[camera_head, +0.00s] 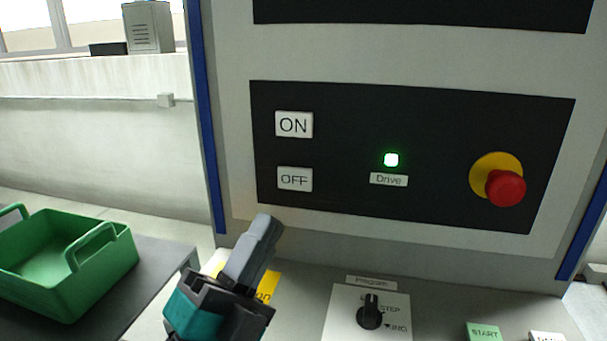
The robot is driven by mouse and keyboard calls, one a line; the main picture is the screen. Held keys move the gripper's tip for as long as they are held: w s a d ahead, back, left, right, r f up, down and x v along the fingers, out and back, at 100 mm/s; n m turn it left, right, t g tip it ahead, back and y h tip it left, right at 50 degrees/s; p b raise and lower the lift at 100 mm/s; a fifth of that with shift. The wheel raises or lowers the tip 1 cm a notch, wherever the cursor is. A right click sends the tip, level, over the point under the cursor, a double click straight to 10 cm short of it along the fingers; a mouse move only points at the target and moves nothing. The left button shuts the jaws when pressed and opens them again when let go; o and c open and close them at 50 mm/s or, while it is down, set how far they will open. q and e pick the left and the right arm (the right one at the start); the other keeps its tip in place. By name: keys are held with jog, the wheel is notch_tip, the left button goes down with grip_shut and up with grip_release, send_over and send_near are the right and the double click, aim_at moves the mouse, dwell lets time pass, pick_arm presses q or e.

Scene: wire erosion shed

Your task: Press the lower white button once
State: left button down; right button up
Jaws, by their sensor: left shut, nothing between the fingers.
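The lower white button (295,179), marked OFF, sits on the black panel (340,160) at its lower left. The upper white button (294,125), marked ON, is straight above it. My left gripper (265,226) is shut and empty. I see no overlap with the button; the depth gap is hard to tell. My right gripper is not in view.
A green lit lamp (391,160) labelled Drive and a red emergency knob (505,188) on yellow are further right on the panel. A Program rotary switch (370,312) and a green START button (483,332) are below. A green crate (97,278) stands on a dark table at left.

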aim_at(295, 179)
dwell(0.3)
pick_arm(q)
jog(key=w+d+b, duration=0.1)
jog(key=w+d, duration=0.1)
jog(key=w, duration=0.6)
jog(key=shift+w+d, duration=0.15)
jog(key=shift+d, duration=0.15)
jog(key=shift+w, duration=0.1)
dwell(1.8)
jog(key=shift+w+d+b, duration=0.15)
jog(key=shift+w+b, duration=0.15)
